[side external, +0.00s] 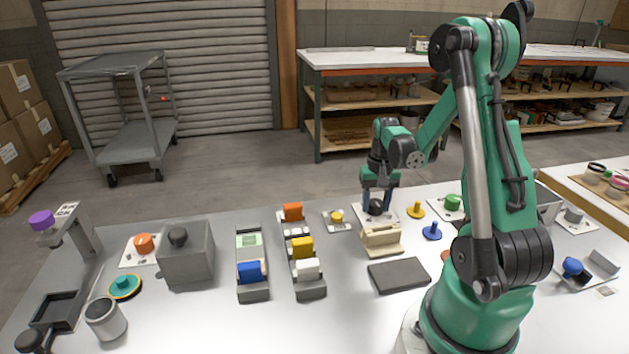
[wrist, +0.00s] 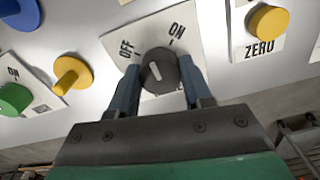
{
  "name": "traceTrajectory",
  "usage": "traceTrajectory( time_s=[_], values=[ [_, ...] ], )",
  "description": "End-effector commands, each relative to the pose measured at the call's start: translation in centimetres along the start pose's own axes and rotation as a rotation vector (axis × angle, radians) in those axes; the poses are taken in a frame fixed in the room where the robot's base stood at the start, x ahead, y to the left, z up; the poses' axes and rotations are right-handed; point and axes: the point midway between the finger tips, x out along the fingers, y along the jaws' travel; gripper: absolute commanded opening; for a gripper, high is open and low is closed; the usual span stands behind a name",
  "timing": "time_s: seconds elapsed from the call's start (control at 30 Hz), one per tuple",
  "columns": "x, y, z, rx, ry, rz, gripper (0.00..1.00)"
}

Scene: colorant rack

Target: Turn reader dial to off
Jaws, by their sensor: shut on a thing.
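The reader dial (wrist: 159,72) is a round black knob with a white pointer line on a white plate (wrist: 160,30) lettered OFF and ON. In the wrist view its line points up, roughly between the two words. My gripper (wrist: 161,76) is shut on the dial, one finger on each side. In the side view my gripper (side external: 377,199) points down over the dial (side external: 376,208), behind a beige box (side external: 381,238). The fingers partly cover the dial and the plate's lower lettering.
A yellow knob (wrist: 267,22) on a ZERO plate is close by; it stands left of the dial in the side view (side external: 337,215). Yellow (side external: 416,210), blue (side external: 432,231) and green (side external: 453,202) knobs stand to the right. A dark grey pad (side external: 399,275) lies in front.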

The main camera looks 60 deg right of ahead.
Motion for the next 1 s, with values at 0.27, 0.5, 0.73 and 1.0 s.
traceTrajectory(
  time_s=[0.27, 0.5, 0.73, 1.0],
  values=[
    [-0.01, 0.03, 0.01, -0.26, -0.001, 0.0, 0.0],
    [-0.01, 0.03, 0.01, -0.473, -0.001, 0.0, 0.0],
    [-0.01, 0.04, 0.0, -0.632, -0.001, 0.0, 0.0],
    [-0.01, 0.04, 0.0, -0.739, -0.001, 0.0, 0.0]
  ],
)
